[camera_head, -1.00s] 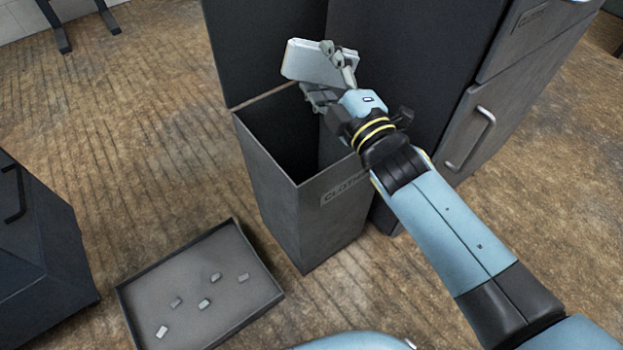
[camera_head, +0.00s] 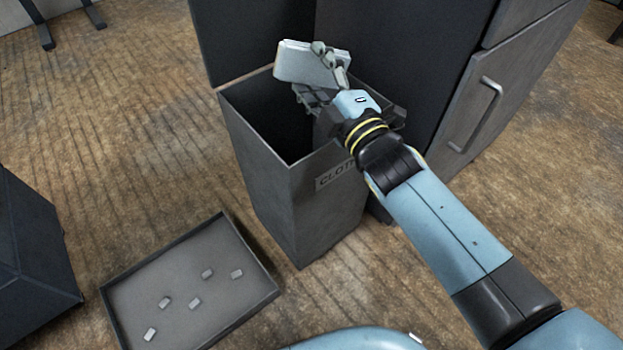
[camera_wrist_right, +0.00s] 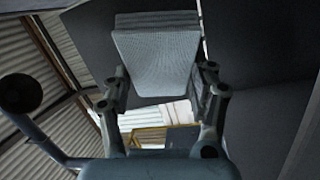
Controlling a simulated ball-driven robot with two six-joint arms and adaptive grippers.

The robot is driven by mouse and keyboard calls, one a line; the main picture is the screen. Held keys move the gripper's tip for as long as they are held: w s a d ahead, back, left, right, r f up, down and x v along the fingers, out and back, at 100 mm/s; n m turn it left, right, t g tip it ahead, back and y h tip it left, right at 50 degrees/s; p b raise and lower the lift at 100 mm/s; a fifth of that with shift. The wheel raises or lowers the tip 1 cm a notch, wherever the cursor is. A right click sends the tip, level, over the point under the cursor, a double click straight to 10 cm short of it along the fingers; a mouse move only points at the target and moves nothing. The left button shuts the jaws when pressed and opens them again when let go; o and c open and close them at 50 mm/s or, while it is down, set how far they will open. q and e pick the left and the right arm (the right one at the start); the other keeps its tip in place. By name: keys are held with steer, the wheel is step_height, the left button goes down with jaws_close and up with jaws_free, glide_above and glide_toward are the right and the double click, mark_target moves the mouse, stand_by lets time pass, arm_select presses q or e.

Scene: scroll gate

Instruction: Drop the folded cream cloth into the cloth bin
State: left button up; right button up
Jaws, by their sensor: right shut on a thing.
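The folded cloth (camera_head: 300,62) looks pale grey-white in the head view. My right gripper (camera_head: 328,78) is shut on it and holds it above the back part of the cloth bin's opening. In the right wrist view the cloth (camera_wrist_right: 157,50) shows as a layered slab between the two fingers of the gripper (camera_wrist_right: 163,90). The cloth bin (camera_head: 268,185) is a tall, dark grey, open-topped box with a label on its front, partly covered by my right wrist. Its inside is dark and its bottom cannot be seen. My left gripper is not in view.
A dark cabinet (camera_head: 410,70) with a handled door (camera_head: 480,115) stands behind and right of the bin. A shallow grey tray (camera_head: 150,285) with several small pale blocks lies on the floor at lower left. A dark box (camera_head: 35,240) stands at the left edge.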

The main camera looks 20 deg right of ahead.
steer(key=o, duration=1.3)
step_height(320, 180, up, 10)
stand_by(0.4)
